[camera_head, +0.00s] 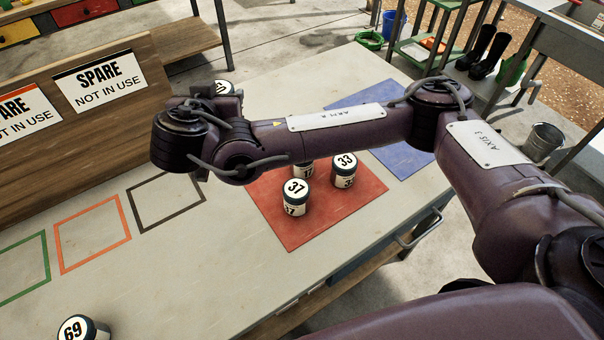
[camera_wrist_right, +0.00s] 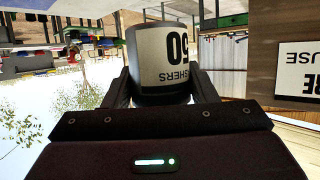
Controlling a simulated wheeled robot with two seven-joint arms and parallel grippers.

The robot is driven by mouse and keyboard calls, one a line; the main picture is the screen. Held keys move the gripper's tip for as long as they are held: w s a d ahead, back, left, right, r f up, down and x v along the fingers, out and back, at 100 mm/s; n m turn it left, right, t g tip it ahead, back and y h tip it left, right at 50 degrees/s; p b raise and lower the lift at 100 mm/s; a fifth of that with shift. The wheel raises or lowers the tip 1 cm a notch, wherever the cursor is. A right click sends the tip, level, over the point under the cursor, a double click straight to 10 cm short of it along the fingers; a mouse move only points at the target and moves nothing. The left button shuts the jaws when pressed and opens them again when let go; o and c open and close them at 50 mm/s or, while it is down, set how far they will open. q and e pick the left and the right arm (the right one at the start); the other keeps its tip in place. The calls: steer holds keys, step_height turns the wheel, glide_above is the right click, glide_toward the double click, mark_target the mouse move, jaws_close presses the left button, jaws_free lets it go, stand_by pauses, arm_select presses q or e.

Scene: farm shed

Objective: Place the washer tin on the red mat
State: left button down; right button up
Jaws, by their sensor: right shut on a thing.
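The washer tin (camera_wrist_right: 163,62), a white tin with a dark band, reads "WASHERS" and "50" upside down in the right wrist view. My right gripper (camera_wrist_right: 165,90) is shut on it, one finger at each side. In the head view my right gripper (camera_head: 207,97) is mostly hidden behind my wrist, with part of a tin lid (camera_head: 223,87) beside it, left of and beyond the red mat. The red mat (camera_head: 345,215) lies on the bench, partly covered by my arm in this view. My left gripper is not in view.
Tin 69 (camera_head: 78,329) is at the lower left. A blue mat (camera_head: 405,160) lies to the right. A wooden board (camera_head: 120,125) with "SPARE" signs backs the bench.

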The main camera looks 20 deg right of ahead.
steer(key=d+f+p, duration=0.1)
steer(key=f, duration=0.5)
steer(key=d+f+m+h+p, duration=0.1)
steer(key=f, duration=0.4)
steer(key=w+d+f+m+g+p, duration=0.1)
steer(key=f, duration=0.5)
steer(key=shift+d+f+h, duration=0.3)
steer(key=shift+d+h, duration=0.05)
steer(key=shift+h, duration=0.05)
steer(key=shift+f, duration=0.25)
steer(key=shift+f, duration=0.15)
steer(key=o, duration=1)
